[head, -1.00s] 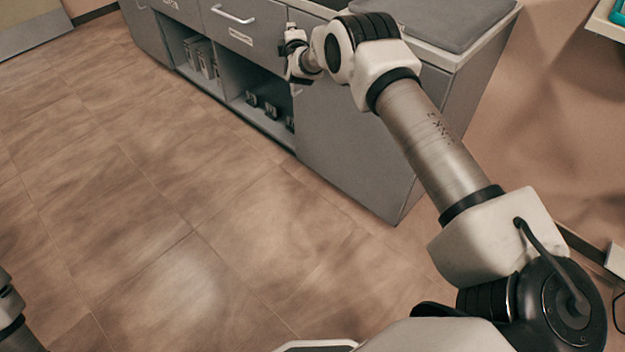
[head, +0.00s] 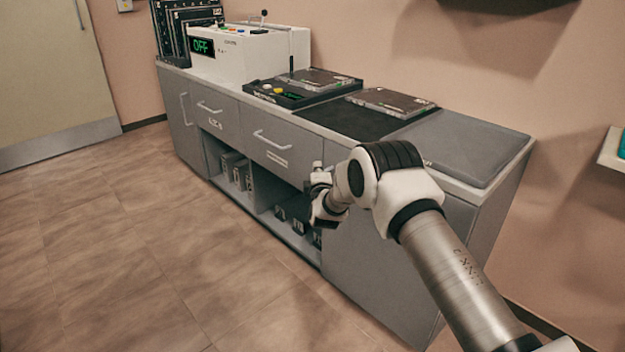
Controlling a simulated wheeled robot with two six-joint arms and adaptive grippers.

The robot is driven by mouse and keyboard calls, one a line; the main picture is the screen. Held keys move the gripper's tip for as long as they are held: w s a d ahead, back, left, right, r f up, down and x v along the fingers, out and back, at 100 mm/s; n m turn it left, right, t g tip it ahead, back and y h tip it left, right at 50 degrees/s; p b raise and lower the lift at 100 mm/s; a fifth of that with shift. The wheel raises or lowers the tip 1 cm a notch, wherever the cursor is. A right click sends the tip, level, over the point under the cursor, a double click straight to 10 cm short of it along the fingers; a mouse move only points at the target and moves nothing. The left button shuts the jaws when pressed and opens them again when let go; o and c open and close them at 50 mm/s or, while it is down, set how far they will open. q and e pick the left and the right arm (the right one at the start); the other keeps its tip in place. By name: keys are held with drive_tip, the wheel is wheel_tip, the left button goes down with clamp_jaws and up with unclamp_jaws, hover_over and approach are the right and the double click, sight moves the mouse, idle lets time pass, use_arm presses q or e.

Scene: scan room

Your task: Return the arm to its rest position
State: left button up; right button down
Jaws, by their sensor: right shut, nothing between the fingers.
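My right arm comes in from the lower right in the head view and reaches forward beside the grey cabinet (head: 375,290). My right gripper (head: 318,188) is shut and empty. It appears in front of the cabinet's open shelf, below the countertop level, and is partly hidden by its own wrist. My left arm and left gripper are out of view.
On the cabinet top stand a white console with a green "OFF" display (head: 235,50), a black device with coloured buttons (head: 290,92), a flat panel (head: 392,102) and a grey pad (head: 458,147). A wall shelf (head: 612,150) is at right. The floor at left is clear.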

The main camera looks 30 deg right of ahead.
drive_tip(key=s+a+f+n+g+y+p, duration=0.15)
drive_tip(key=s+a+f, duration=0.25)
drive_tip(key=s+f, duration=0.4)
drive_tip(key=s+a+f+g+y+b, duration=0.15)
drive_tip(key=s+a+f, duration=0.25)
drive_tip(key=s+f, duration=0.4)
drive_tip(key=s+a+f+m+g+y+p, duration=0.15)
drive_tip(key=s+a+f+m+g, duration=0.35)
drive_tip(key=s, duration=0.8)
drive_tip(key=s+a+f+m+g+y, duration=0.15)
drive_tip(key=s+f+g, duration=0.35)
drive_tip(key=s, duration=0.7)
drive_tip(key=s+a+m+g+y, duration=0.15)
drive_tip(key=s+m+g, duration=0.4)
drive_tip(key=s, duration=0.95)
wheel_tip(320, 180, up, 25)
drive_tip(key=m+t+p, duration=0.2)
drive_tip(key=m+p, duration=0.1)
drive_tip(key=p, duration=2.1)
drive_tip(key=shift+a, duration=0.45)
drive_tip(key=shift+s+h+p, duration=0.15)
drive_tip(key=shift+h+p, duration=0.1)
drive_tip(key=shift+p, duration=0.05)
